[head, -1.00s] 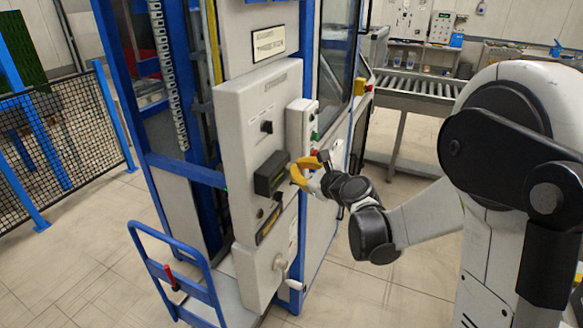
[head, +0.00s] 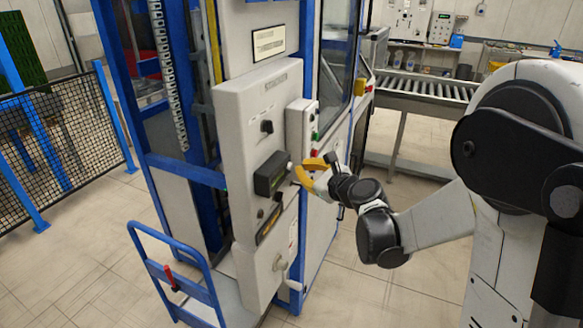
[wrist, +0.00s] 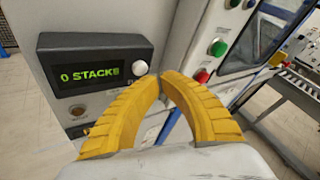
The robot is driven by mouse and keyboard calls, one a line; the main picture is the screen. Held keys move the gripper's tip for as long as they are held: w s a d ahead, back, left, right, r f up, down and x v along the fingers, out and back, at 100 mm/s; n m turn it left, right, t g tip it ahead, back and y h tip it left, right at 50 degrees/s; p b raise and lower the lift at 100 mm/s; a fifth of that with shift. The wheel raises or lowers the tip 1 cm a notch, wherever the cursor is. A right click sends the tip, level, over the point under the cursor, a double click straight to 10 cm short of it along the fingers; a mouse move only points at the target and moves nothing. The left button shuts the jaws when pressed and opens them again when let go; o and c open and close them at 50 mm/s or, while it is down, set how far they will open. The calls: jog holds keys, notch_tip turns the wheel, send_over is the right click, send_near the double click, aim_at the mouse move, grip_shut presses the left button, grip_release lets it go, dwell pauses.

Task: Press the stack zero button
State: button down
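The grey control panel (head: 250,120) carries a black display box (head: 270,173). In the wrist view the display (wrist: 92,73) reads "0 STACKS" in green. A round white button (wrist: 140,67) sits at the display's right end, its label partly hidden by my gripper. Another small round button (wrist: 78,110) lies below the display. I cannot read which one is labelled stack zero. My gripper (wrist: 163,78) has yellow curved fingers, shut with tips together and nothing between them. The tips appear just right of and below the white button. In the head view my gripper (head: 300,172) is beside the display box.
A side box with a green button (wrist: 217,48) and a red button (wrist: 202,76) is right of my fingers. A blue cart (head: 180,275) stands below left. A roller conveyor (head: 425,87) is behind.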

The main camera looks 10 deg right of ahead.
jog(key=s+d, duration=0.1)
jog(key=d, duration=0.1)
jog(key=s+d, duration=0.2)
dwell(0.3)
dwell(0.4)
jog(key=s+a+f+n+g+h+b, duration=0.1)
jog(key=s+a+f+n+g+b, duration=0.2)
jog(key=s+n, duration=0.5)
jog(key=s+a+f+n+g+b, duration=0.2)
jog(key=s+a+f+n+b, duration=0.15)
jog(key=s+n+b, duration=0.3)
jog(key=s+d+f+n+g+h+b, duration=0.1)
jog(key=s+d+f+n+h+b, duration=0.1)
jog(key=s+f+n, duration=0.2)
jog(key=s+d+f+n+g+h+b, duration=0.1)
jog(key=s+f+n, duration=0.3)
jog(key=s+n, duration=0.4)
jog(key=s+d+h+b, duration=0.1)
jog(key=s, duration=0.2)
jog(key=shift+f, duration=0.3)
jog(key=shift+d+n, duration=0.1)
jog(key=shift+n, duration=0.15)
